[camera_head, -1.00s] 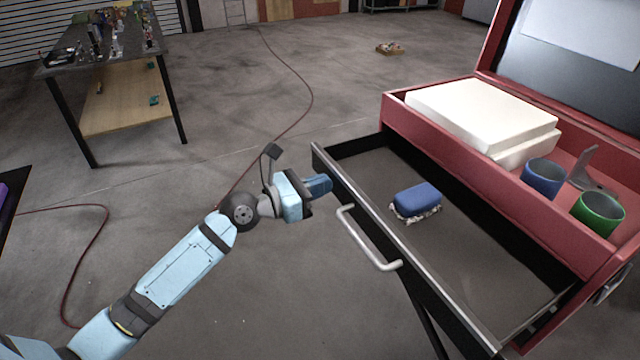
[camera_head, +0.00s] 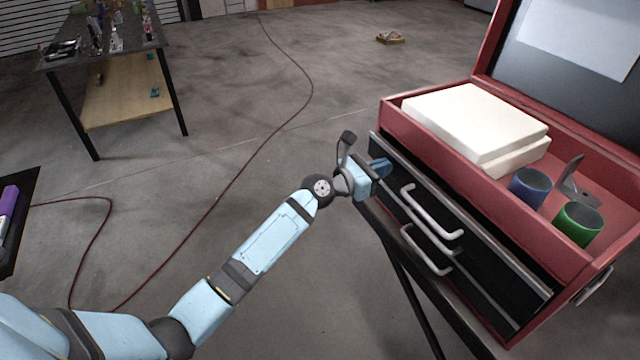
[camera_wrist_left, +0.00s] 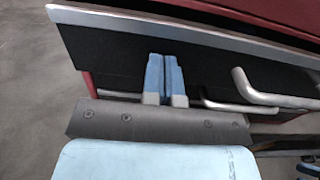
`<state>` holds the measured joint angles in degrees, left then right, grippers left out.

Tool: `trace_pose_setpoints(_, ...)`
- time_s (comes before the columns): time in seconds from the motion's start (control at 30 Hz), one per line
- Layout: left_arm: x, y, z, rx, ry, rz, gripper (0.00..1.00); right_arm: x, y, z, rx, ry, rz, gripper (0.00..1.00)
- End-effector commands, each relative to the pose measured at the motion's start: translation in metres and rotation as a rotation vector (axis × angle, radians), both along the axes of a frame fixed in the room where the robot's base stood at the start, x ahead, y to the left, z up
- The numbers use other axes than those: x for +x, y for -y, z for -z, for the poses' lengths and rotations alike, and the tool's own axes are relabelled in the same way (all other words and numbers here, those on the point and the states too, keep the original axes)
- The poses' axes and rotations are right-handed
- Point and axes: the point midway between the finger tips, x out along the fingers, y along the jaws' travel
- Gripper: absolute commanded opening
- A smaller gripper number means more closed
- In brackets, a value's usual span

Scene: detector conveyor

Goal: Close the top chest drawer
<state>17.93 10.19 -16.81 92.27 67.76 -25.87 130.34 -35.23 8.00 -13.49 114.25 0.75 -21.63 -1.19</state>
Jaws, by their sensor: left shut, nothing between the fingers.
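The red chest (camera_head: 590,265) stands at the right with its lid up. Its top drawer (camera_head: 480,236) has a black front, a silver top rim and a silver handle (camera_head: 432,212). The drawer is almost flush with the chest; a narrow dark strip shows between its rim and the red body. My left gripper (camera_head: 382,168) is shut and empty, at the left end of the drawer front. In the left wrist view its blue fingertips (camera_wrist_left: 165,60) point at the black front (camera_wrist_left: 120,50) and seem to touch it, left of the handle. My right gripper is not in view.
A second handle (camera_head: 427,252) sits below on a lower drawer. White blocks (camera_head: 475,122), a blue cup (camera_head: 530,187) and a green cup (camera_head: 577,224) are in the chest's open top. A cluttered table (camera_head: 100,45) stands back left. Floor between is clear except a red cable.

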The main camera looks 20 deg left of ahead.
Motion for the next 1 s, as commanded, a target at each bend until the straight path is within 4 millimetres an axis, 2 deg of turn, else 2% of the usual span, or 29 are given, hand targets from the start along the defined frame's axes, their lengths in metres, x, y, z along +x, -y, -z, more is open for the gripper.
trace_pose_setpoints(0.1,0.014,0.011,-0.001,-0.002,-0.001,0.0,0.0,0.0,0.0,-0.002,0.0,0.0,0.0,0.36)
trace_pose_setpoints(0.3,0.027,0.021,0.001,0.001,-0.001,0.0,0.0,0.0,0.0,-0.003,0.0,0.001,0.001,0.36)
trace_pose_setpoints(1.0,0.03,0.025,-0.005,-0.004,0.006,-0.001,0.0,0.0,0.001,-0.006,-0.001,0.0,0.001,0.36)
